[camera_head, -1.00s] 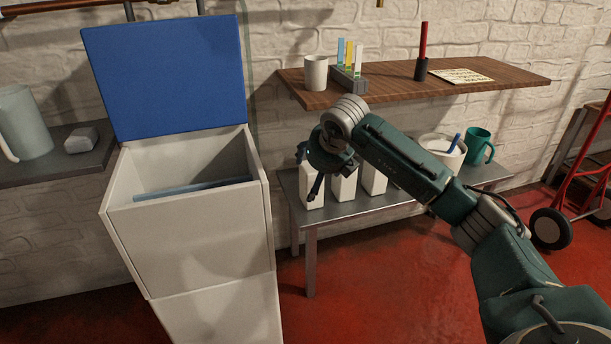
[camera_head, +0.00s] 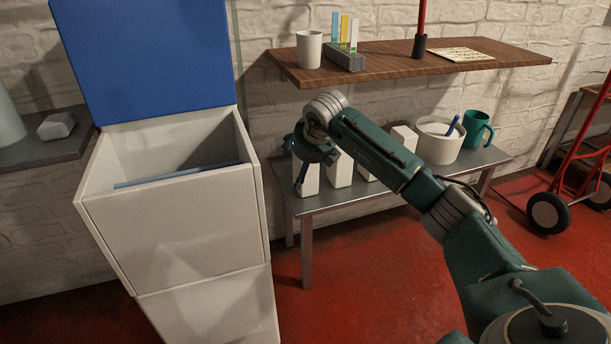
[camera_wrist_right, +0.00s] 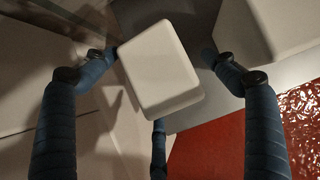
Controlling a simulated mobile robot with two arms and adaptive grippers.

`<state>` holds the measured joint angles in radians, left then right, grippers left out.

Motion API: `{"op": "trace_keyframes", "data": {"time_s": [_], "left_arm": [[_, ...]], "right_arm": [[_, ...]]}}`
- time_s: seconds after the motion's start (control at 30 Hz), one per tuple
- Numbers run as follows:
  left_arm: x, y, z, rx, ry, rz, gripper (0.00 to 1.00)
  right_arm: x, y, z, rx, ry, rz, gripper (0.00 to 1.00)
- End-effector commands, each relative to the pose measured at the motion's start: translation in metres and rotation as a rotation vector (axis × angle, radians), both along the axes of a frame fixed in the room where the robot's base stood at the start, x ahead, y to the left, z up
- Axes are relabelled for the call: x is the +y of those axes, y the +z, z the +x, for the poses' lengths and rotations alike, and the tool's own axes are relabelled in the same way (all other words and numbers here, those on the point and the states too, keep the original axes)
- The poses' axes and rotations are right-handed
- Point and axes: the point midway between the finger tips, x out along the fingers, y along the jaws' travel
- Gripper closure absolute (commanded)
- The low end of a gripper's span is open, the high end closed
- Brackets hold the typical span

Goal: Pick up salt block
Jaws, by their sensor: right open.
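Several white upright blocks stand in a row on the low grey table; the nearest left one (camera_head: 308,182) is partly hidden by my right gripper (camera_head: 308,168). None carries a readable label, so I cannot tell which is salt. In the right wrist view a pale rounded block (camera_wrist_right: 160,62) sits between the spread dark fingers of my right gripper (camera_wrist_right: 160,58), which is open. Whether any finger touches it I cannot tell. A second pale block (camera_wrist_right: 268,25) shows at the upper right there. My left gripper is out of view.
A white bin (camera_head: 175,220) with a raised blue lid (camera_head: 145,55) stands left of the low table (camera_head: 340,200). A wooden shelf (camera_head: 480,72) with a cup and test tubes hangs above. A white pot (camera_head: 438,145) and green mug (camera_head: 476,128) stand at the table's right end.

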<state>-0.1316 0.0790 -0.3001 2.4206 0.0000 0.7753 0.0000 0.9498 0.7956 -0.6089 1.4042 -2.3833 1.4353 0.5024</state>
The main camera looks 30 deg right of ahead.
Motion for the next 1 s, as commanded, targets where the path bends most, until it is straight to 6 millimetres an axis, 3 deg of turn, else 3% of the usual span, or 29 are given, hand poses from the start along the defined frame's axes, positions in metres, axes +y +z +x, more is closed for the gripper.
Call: {"op": "trace_keyframes", "data": {"time_s": [0.2,0.6,1.0], "left_arm": [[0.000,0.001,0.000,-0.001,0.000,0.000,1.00],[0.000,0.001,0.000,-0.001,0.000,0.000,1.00],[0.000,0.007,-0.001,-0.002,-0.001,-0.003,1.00]], "right_arm": [[0.000,0.001,0.000,0.000,0.000,0.000,0.17],[0.000,0.000,0.000,0.001,-0.001,0.001,0.96],[0.000,0.014,0.002,-0.009,0.000,0.000,0.96]]}}
